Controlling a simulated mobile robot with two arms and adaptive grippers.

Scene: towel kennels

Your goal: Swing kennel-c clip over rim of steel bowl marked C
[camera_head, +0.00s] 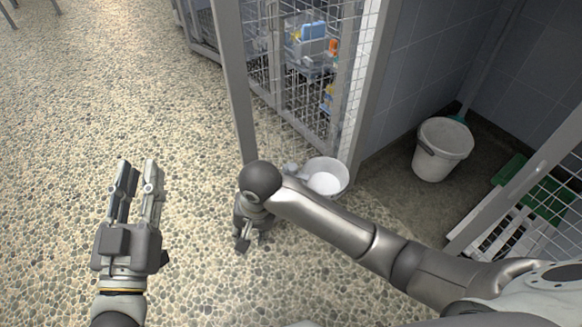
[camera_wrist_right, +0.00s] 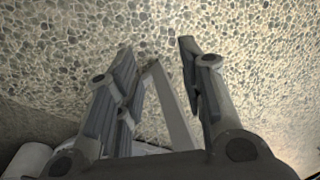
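A pale round bowl (camera_head: 328,182) sits on the floor at the foot of the kennel door frame in the head view. No letter C shows on it, and my right arm covers part of its near left side. My right gripper (camera_head: 242,246) is left of the bowl, low over the pebbled floor, partly hidden by its arm. In the right wrist view its fingers (camera_wrist_right: 155,50) are apart. A flat grey bar (camera_wrist_right: 172,105) shows between them; I cannot tell whether it is the clip. My left gripper (camera_head: 137,165) is open and empty, further left over bare floor.
A mesh kennel door (camera_head: 290,75) and its grey post (camera_head: 232,80) stand behind the bowl. A white bucket (camera_head: 441,150) stands inside to the right, near a green and white slatted item (camera_head: 515,205).

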